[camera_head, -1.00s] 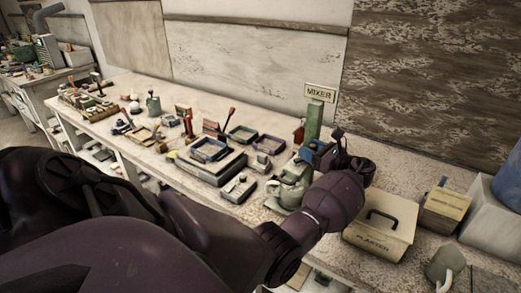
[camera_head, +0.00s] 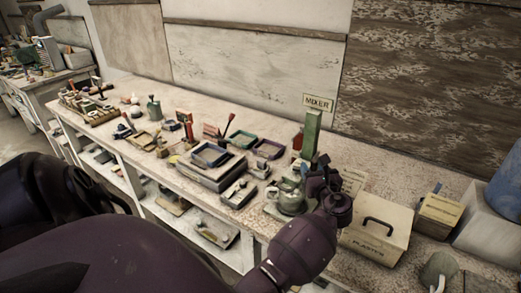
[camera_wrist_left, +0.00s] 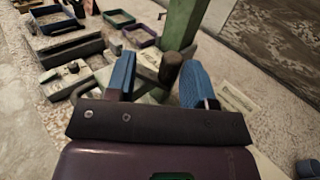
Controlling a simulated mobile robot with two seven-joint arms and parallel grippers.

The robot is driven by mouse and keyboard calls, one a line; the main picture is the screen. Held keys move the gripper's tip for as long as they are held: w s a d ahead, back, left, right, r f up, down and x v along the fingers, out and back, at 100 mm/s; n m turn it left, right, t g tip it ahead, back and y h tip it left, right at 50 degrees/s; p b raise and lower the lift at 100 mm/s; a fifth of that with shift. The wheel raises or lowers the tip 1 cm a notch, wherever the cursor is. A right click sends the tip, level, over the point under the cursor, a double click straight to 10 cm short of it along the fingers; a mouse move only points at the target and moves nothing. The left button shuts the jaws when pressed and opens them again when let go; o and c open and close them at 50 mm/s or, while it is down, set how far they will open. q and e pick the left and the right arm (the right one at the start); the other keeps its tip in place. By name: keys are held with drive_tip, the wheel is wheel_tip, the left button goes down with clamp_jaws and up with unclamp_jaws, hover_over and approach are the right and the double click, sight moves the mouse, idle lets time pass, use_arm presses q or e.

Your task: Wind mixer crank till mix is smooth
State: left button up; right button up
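The mixer stands on the bench by a "MIXER" sign (camera_head: 317,103), with a green post (camera_head: 311,134) and a grey-green rounded body or bowl (camera_head: 290,195) at its foot. The post also shows in the left wrist view (camera_wrist_left: 184,22). My left gripper (camera_head: 318,172) is beside the mixer, partly hidden by its own wrist. In the left wrist view, its two blue fingers (camera_wrist_left: 160,82) are wide apart. A dark round knob (camera_wrist_left: 171,68), seemingly the crank's handle, shows in the gap, apart from both fingers. I cannot tell how deep it sits between them. The mix is hidden. My right gripper is not in view.
A lidded "PLASTER" box (camera_head: 375,232) stands close right of my left wrist, with a smaller box (camera_head: 438,213) beyond. Trays (camera_head: 211,154) and small tools crowd the bench left of the mixer. A grey jug (camera_head: 440,268) stands at the front right.

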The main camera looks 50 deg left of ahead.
use_arm(q)
drive_tip(key=b+v, duration=0.1)
drive_tip(key=v, duration=0.7)
drive_tip(key=s+a+f+n+g+h, duration=0.1)
drive_tip(key=s+f+n+h, duration=0.3)
drive_tip(key=s+n, duration=0.5)
drive_tip(key=s+a+f+n+g+h, duration=0.2)
drive_tip(key=s+f+n+h, duration=0.3)
drive_tip(key=s, duration=0.6)
wheel_tip(320, 180, down, 3)
drive_tip(key=n+g, duration=0.1)
drive_tip(key=n, duration=0.2)
drive_tip(key=shift+s+r+n+b, duration=0.2)
drive_tip(key=shift+s+n+b, duration=0.1)
drive_tip(key=shift+s+n, duration=0.1)
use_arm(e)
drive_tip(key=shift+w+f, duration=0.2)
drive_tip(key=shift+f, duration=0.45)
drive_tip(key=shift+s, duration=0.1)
